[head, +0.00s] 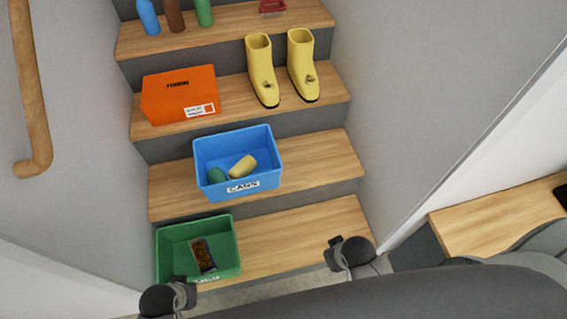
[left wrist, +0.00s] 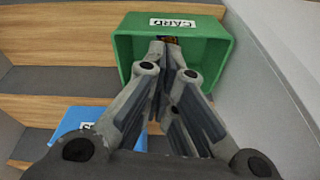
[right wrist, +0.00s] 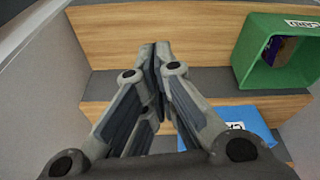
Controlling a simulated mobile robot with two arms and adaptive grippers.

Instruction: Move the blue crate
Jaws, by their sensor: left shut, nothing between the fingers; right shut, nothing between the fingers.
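The blue crate (head: 210,151) sits on the second stair tread from the bottom, with a white label on its front and a green and a yellow item inside. Part of it shows in the left wrist view (left wrist: 82,120) and the right wrist view (right wrist: 243,119). My left gripper (head: 178,290) is at the lower left of the head view, in front of the green crate; it is shut and empty (left wrist: 168,72). My right gripper (head: 343,250) is near the right end of the bottom tread, shut and empty (right wrist: 154,70). Both are apart from the blue crate.
A green crate (head: 230,250) with a dark packet (head: 202,254) stands on the bottom tread's left. Behind are an orange box (head: 170,95), yellow boots (head: 262,70) and several bottles (head: 173,16). Walls close both sides; a handrail (head: 30,90) runs left. The bottom tread's right side is clear.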

